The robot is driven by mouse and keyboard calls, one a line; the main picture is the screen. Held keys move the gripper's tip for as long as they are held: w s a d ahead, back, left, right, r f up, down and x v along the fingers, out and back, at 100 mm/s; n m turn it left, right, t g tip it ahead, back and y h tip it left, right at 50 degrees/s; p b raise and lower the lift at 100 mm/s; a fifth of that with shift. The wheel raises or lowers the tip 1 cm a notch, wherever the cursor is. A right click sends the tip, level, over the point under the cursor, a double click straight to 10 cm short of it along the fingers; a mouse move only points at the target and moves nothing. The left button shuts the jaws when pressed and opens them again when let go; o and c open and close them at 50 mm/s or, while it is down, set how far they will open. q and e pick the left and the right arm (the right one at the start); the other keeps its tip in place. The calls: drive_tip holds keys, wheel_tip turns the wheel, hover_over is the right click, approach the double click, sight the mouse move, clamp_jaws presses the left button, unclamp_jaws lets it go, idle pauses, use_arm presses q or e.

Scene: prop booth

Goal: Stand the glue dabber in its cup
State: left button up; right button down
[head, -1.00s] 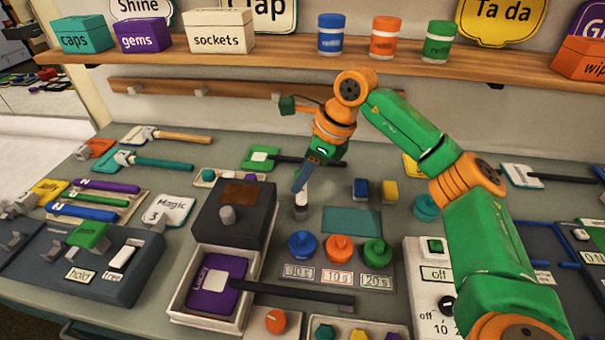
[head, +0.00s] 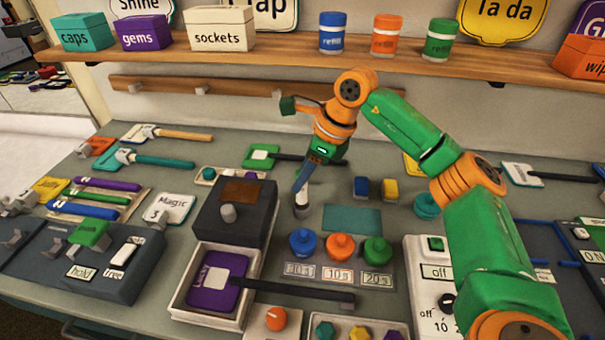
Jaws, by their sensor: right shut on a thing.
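My right gripper (head: 302,184) points down over the middle of the bench, left of the teal mat. It is shut on a slim upright piece with a white upper part (head: 301,196), which I take to be the glue dabber. The lower end of this piece is greyish and close to the bench top; I cannot tell whether it touches. A round teal cup-like holder (head: 427,206) stands to the right, partly beside my right arm; I cannot tell for sure that it is the dabber's cup. My left gripper is out of view.
A dark box with a grey knob (head: 234,213) stands just left of the gripper. Blue (head: 303,243), orange (head: 340,247) and green (head: 376,250) knobs are in front. The teal mat (head: 352,219) is bare. Small blue and yellow blocks sit behind it. A shelf (head: 300,58) runs above.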

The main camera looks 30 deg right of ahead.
sight(302, 189)
drive_tip(key=shift+f, duration=0.1)
idle(0.4)
drive_tip(key=shift+f+b, duration=0.65)
drive_tip(key=shift+f, duration=0.15)
drive_tip(key=shift+f+b, duration=0.35)
drive_tip(key=shift+f, duration=0.2)
idle(0.3)
drive_tip(key=shift+f, duration=0.45)
idle(1.2)
drive_tip(key=shift+c, duration=1.8)
unclamp_jaws()
wheel_tip(302, 189, up, 8)
drive_tip(key=p, duration=0.7)
